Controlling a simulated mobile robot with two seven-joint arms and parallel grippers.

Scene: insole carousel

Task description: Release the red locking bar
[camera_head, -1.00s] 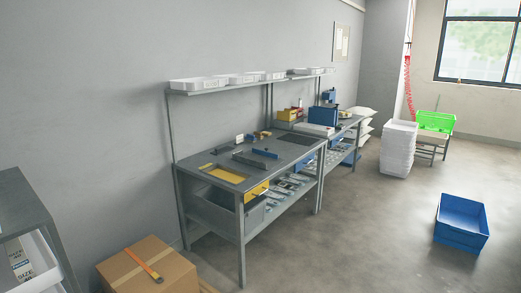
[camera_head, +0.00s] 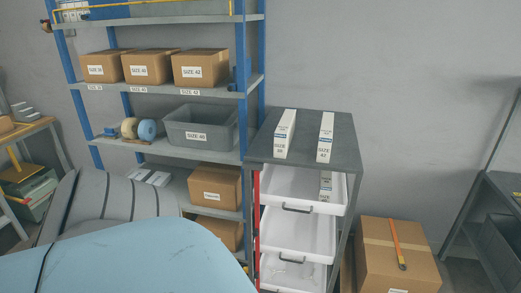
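The red locking bar (camera_head: 257,222) is a thin vertical red strip at the left front edge of a grey drawer cabinet (camera_head: 342,128). It stands upright beside the white drawers, and its lower end runs down behind a pale blue shape at the bottom of the view. The cabinet has white drawers one above another: an upper drawer (camera_head: 322,203), a middle drawer (camera_head: 300,232) and a lower drawer (camera_head: 290,272), with dark handles. I cannot tell how the bar is fastened. Neither of my grippers is in view.
Two white labelled boxes, one (camera_head: 285,133) left and one (camera_head: 325,136) right, lie on the cabinet top. A blue-post shelf (camera_head: 170,90) with cartons and a grey bin (camera_head: 200,126) stands left. A cardboard box (camera_head: 375,258) with an orange-handled tool stands right of the cabinet.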

